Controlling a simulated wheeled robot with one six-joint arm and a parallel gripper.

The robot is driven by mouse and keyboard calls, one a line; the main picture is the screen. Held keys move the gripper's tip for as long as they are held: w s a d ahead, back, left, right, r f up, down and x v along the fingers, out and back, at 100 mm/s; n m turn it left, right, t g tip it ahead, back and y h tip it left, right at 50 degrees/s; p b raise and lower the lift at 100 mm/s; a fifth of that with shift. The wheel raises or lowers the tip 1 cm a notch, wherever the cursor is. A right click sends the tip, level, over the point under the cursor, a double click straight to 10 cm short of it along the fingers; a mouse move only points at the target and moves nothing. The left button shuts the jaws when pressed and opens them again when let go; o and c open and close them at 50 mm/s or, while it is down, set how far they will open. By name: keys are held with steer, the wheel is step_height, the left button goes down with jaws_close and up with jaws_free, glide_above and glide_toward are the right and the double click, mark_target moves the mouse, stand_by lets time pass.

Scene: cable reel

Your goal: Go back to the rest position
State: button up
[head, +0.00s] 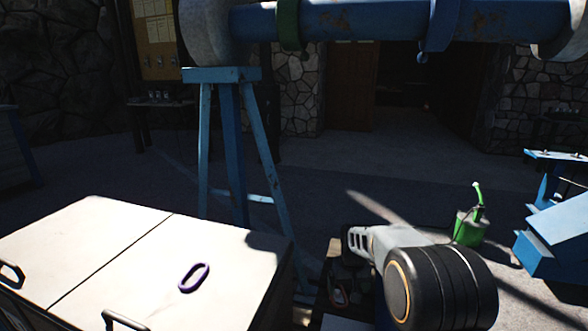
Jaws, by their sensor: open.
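My arm (440,285) shows at the bottom right in the head view, with a grey link and a black ribbed joint with an orange ring. I cannot make out my gripper's fingers; they are outside the view or hidden by the arm. A purple oval ring (194,277) lies flat on the white top of a cabinet (120,255) at the lower left, apart from my arm. The cable reel's blue shaft (380,20) crosses the top of the view, with a green band (288,25) around it.
A blue trestle (235,150) stands behind the cabinet under the shaft's left end. A green oil can (468,226) is just beyond my arm. Another blue stand (555,225) is at the right edge. Dark floor (400,170) lies open toward the doorway.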

steer(key=s+r+t+p, duration=0.1)
steer(key=s+r+p, duration=0.8)
steer(key=r, duration=0.5)
steer(key=s+r+t+p, duration=0.2)
steer(key=s+r+p, duration=0.7)
steer(key=s+r, duration=0.4)
steer(key=v, duration=0.2)
steer(key=shift+a+r, duration=0.2)
steer(key=shift+r, duration=0.1)
steer(key=shift+m, duration=0.3)
steer(key=shift+c, duration=0.3)
